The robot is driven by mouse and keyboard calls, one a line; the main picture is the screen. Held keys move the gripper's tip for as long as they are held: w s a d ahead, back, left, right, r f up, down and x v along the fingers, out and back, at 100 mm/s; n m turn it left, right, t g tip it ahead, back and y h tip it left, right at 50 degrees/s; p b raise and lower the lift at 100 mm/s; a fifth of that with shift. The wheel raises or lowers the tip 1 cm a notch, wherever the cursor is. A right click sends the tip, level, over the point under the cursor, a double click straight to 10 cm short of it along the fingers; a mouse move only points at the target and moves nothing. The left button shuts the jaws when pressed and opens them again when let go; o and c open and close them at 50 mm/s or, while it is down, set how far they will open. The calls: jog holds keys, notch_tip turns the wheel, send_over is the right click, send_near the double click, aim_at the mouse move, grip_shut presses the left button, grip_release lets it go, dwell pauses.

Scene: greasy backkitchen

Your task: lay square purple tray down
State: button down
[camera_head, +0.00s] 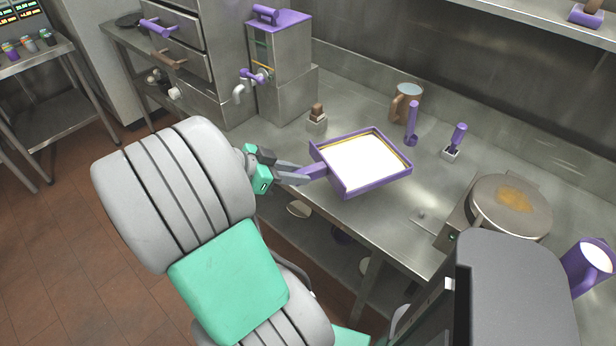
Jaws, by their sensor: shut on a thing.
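The square purple tray (376,184) has a raised purple rim, a white inside and a short purple handle on its left side. My gripper (303,174) is shut on that handle. The tray is over the front part of the steel counter (395,225) and looks slightly tilted. I cannot tell from this view whether its underside touches the counter. The gripper's fingertips are partly hidden around the handle.
Behind the tray stand a brown jug (405,103), a purple ladle (412,122) and a purple-handled tool in a small holder (451,153). A purple-topped dispenser (281,70) stands at back left.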

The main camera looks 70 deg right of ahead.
jog(key=d+f, duration=0.2)
jog(key=f, duration=0.1)
jog(key=w+d+f, duration=0.1)
jog(key=d+f, duration=0.1)
jog(key=f, duration=0.1)
jog(key=w+d+f, duration=0.1)
jog(key=d+f, duration=0.1)
jog(key=f, duration=0.1)
jog(key=shift+w+f, duration=0.15)
jog(key=shift+f, duration=0.15)
jog(key=c, duration=1.3)
grip_release()
jog(key=shift+o, duration=0.2)
jog(key=shift+w+r, duration=0.1)
